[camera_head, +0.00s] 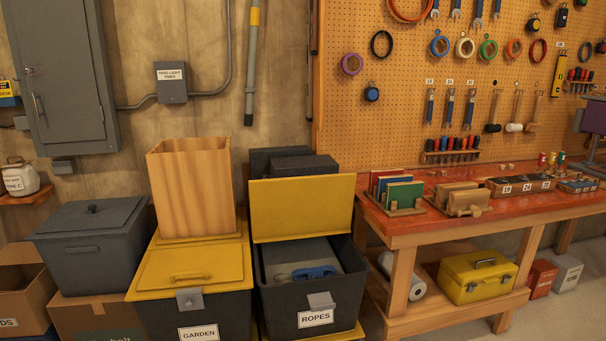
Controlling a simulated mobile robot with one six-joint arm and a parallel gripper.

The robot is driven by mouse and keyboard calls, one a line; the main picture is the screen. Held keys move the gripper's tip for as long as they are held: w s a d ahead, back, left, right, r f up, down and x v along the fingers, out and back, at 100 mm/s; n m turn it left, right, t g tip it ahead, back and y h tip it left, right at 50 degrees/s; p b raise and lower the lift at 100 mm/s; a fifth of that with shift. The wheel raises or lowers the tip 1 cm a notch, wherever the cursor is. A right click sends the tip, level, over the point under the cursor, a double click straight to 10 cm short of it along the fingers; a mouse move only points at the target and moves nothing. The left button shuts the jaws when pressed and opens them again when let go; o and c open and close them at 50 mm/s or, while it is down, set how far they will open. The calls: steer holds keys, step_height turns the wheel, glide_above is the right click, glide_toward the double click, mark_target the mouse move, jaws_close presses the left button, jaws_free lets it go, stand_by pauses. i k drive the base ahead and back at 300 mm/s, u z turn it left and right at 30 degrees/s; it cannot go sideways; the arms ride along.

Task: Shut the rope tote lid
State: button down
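A small grey latch plate (321,301) sits on the tote's front rim. My gripper is not in view.
Left of it stands the garden tote (165,313) with its yellow lid (190,267) shut and a tall wooden box (193,188) on top. The red-topped workbench (420,229) is close on the right. Dark boxes (290,164) stand behind the open lid.

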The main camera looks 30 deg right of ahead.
mark_target(305, 206)
steer(key=i, duration=0.85)
steer(key=u, duration=0.05)
